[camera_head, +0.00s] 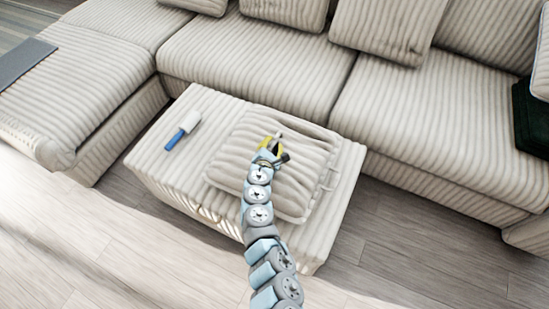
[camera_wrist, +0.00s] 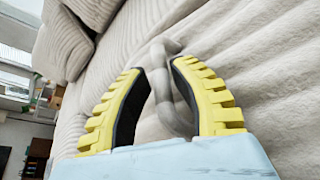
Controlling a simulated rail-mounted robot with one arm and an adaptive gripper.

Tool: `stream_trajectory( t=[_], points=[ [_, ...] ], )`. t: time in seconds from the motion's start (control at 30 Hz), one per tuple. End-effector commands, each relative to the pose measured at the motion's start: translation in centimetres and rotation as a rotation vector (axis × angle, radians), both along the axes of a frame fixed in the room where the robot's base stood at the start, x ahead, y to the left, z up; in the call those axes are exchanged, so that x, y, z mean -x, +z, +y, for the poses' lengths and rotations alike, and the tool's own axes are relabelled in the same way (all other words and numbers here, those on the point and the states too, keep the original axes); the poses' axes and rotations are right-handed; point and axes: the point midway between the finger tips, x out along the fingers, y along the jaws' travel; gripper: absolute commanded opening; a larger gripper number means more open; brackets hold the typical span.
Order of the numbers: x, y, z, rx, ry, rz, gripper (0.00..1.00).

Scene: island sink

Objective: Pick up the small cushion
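The small cushion (camera_head: 297,192) is cream, ribbed and squarish. It lies flat on the right part of the ribbed ottoman (camera_head: 165,158), with small ties along its right edge. My gripper (camera_head: 268,141) is over the cushion's upper part, its yellow fingers reaching to the fabric. In the wrist view the curved fingers of my gripper (camera_wrist: 160,68) have a small gap between their tips. A greyish fold or strap of fabric (camera_wrist: 168,100) shows in this gap. I cannot tell whether the fingers grip it. My arm hides the cushion's lower left part.
A lint roller (camera_head: 184,129) with a blue handle lies left of the cushion on the ottoman. A large ribbed sofa (camera_head: 250,62) with back cushions (camera_head: 388,25) runs behind it. Dark green cushions (camera_head: 532,118) are at the right. Wooden floor (camera_head: 405,250) is clear in front.

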Motion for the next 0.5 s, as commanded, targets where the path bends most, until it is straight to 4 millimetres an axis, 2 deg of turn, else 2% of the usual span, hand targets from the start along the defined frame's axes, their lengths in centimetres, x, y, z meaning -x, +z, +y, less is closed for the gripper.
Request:
stream_trajectory(
  t=[0.2,0.47,0.5],
  points=[
    [-1.13,-0.51,-0.36,-0.001,-0.004,0.001,0.23],
    [-1.17,-0.44,-0.34,-0.001,-0.002,0.001,0.25],
    [-1.17,-0.45,-0.33,-0.001,-0.002,0.001,0.13]
  ],
)
